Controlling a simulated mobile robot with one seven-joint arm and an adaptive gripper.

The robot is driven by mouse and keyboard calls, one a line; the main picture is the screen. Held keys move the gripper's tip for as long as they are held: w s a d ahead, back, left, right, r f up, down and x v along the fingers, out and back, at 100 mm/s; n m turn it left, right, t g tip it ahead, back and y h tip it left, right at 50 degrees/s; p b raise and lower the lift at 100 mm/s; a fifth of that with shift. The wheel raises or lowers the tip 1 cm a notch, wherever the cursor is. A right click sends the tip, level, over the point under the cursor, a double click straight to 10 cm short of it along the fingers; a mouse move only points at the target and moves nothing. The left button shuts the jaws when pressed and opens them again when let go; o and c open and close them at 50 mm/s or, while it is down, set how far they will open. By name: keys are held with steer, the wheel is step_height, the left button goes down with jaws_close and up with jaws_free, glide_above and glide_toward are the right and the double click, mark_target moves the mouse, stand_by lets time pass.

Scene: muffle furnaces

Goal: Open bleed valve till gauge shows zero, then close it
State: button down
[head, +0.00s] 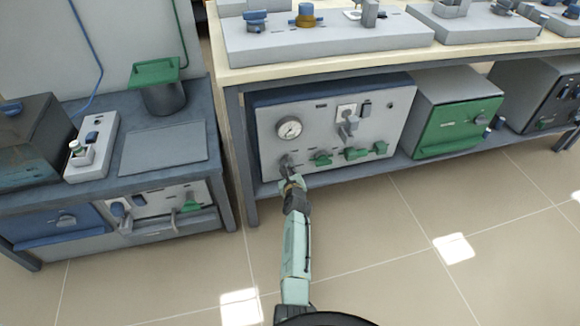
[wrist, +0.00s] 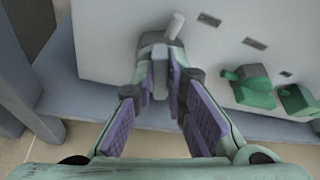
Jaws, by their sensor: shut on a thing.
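The round gauge (head: 289,129) with a white dial is on the left of the light grey panel (head: 380,110) in the head view. Its reading is too small to tell. Below it is a grey valve handle (head: 286,163), which I take for the bleed valve. My gripper (head: 291,182) reaches the panel at this handle. In the wrist view the purple-padded fingers of my gripper (wrist: 161,85) are shut on the grey handle (wrist: 160,52), with a pale lever end (wrist: 174,25) sticking up past them. The gauge is out of the wrist view.
Several green valve handles (head: 322,158) sit to the right on the same panel; green handles (wrist: 250,85) also show in the wrist view. A dark table leg (head: 242,150) stands close on the left. The tiled floor (head: 370,240) in front is clear.

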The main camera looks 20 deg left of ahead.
steer(key=shift+s+a+f+n+t+h+b, duration=0.15)
steer(key=shift+f+n+t+h+b, duration=0.2)
steer(key=shift+n+t+b, duration=0.95)
steer(key=shift+s+a+f+n+t+h+b, duration=0.1)
steer(key=shift+a+f+n+t+h+b, duration=0.25)
steer(key=shift+n, duration=1.9)
steer(key=shift+s+f+n+t+h+b, duration=0.1)
steer(key=shift+f+n+t+h+b, duration=0.25)
steer(key=shift+n+t+b, duration=0.95)
steer(key=shift+r+n+g+p, duration=0.2)
steer(key=shift+n+g+p, duration=0.15)
steer(key=shift+n+p, duration=0.15)
steer(key=c, duration=1.6)
jaws_free()
